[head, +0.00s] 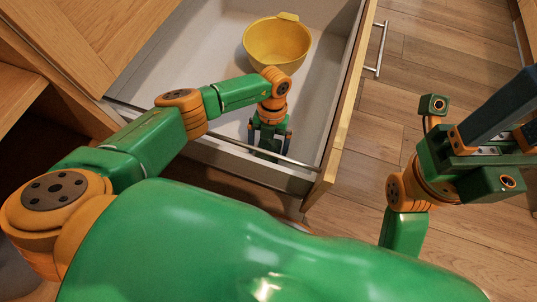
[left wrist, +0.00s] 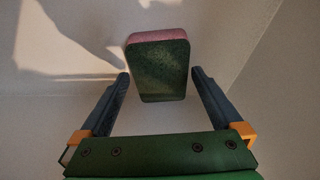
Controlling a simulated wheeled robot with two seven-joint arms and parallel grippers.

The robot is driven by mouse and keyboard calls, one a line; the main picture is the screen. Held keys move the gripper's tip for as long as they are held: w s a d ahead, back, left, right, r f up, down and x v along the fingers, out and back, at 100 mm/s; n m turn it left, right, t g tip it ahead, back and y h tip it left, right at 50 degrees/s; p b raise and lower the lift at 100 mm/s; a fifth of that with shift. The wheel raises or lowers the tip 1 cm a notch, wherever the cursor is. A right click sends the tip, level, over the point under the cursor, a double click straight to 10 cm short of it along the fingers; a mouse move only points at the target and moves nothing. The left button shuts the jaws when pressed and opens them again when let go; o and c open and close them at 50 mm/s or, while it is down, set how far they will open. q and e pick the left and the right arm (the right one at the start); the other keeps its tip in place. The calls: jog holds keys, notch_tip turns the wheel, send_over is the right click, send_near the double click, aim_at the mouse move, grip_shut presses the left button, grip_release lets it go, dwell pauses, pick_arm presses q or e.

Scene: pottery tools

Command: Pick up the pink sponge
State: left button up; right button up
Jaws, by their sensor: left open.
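The pink sponge (left wrist: 158,66) shows in the left wrist view, pink along its far edge and dark green on the side facing me. It lies in the drawer (head: 225,118), against a pale surface. My left gripper (left wrist: 160,73) is open, with one finger on each side of the sponge's near part and visible gaps between. In the head view my left gripper (head: 268,142) points down inside the drawer near its front wall, and the sponge is hidden there. My right gripper (head: 527,110) is at the right edge, away from the drawer and partly cut off; its opening is unclear.
A yellow bowl (head: 277,46) stands in the drawer beyond my left gripper. The drawer's front panel (head: 348,95) with its metal handle (head: 376,50) borders the right side. Wooden cabinet parts (head: 95,35) are at the left. Wooden floor (head: 440,65) is clear at the right.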

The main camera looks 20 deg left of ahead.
pick_arm(q)
jog(key=shift+f, duration=0.2)
dwell(0.5)
jog(key=c, duration=1.2)
